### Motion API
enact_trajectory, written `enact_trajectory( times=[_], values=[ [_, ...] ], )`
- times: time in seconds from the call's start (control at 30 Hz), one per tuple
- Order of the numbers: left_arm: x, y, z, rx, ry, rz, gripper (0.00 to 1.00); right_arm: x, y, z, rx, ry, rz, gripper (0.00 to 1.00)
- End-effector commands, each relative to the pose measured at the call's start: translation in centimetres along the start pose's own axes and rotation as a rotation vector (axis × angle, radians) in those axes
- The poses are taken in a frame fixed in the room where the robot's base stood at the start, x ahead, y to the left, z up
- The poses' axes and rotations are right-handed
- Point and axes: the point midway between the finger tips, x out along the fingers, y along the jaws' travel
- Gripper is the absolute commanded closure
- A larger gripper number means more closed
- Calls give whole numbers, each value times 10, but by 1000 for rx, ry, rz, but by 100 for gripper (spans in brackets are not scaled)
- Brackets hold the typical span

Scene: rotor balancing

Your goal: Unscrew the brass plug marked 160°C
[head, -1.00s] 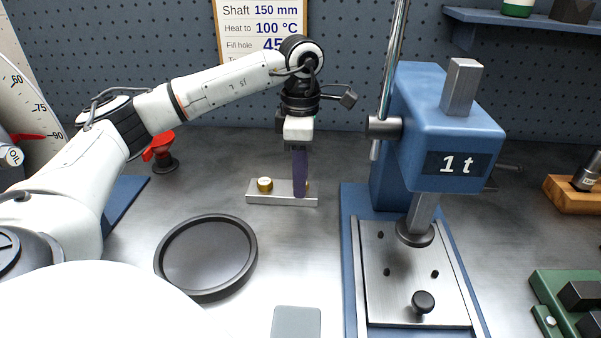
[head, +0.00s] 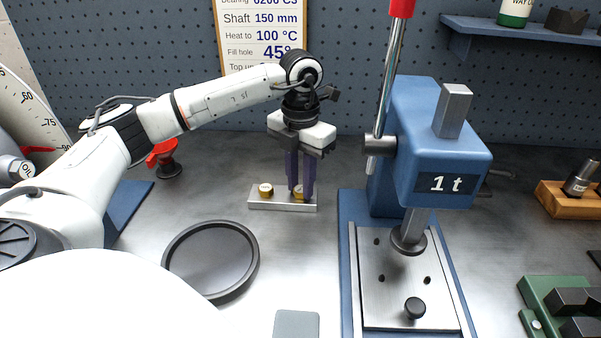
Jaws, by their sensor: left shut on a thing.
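A small metal block (head: 279,206) stands on the bench with brass plugs in its top. One brass plug (head: 266,190) sits free at the block's left. A second brass plug (head: 298,194) at the right is partly hidden by my left gripper (head: 301,193). My left gripper points straight down, with its purple fingers around this right plug and shut on it. The markings on the plugs are too small to read, so I cannot tell which one says 160°C. My right gripper is not in view.
A blue press (head: 430,150) marked 1 t stands close to the right of the block. A round dark tray (head: 211,258) lies in front, left of centre. A red-topped part (head: 163,156) stands behind left. A wooden holder (head: 566,198) is at far right.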

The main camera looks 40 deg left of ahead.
Motion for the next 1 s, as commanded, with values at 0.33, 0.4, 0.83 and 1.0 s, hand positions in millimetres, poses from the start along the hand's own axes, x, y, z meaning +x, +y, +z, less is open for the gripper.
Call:
enact_trajectory(
  times=[0.33,0.4,0.83,1.0],
  values=[
    [-3,0,0,-522,1,-1,99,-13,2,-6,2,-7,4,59],
    [-2,0,0,-579,0,-1,99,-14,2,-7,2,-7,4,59],
    [-2,0,0,-663,-1,-1,99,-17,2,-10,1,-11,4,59],
    [-4,0,0,-914,1,-1,99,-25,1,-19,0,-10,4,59]
  ],
)
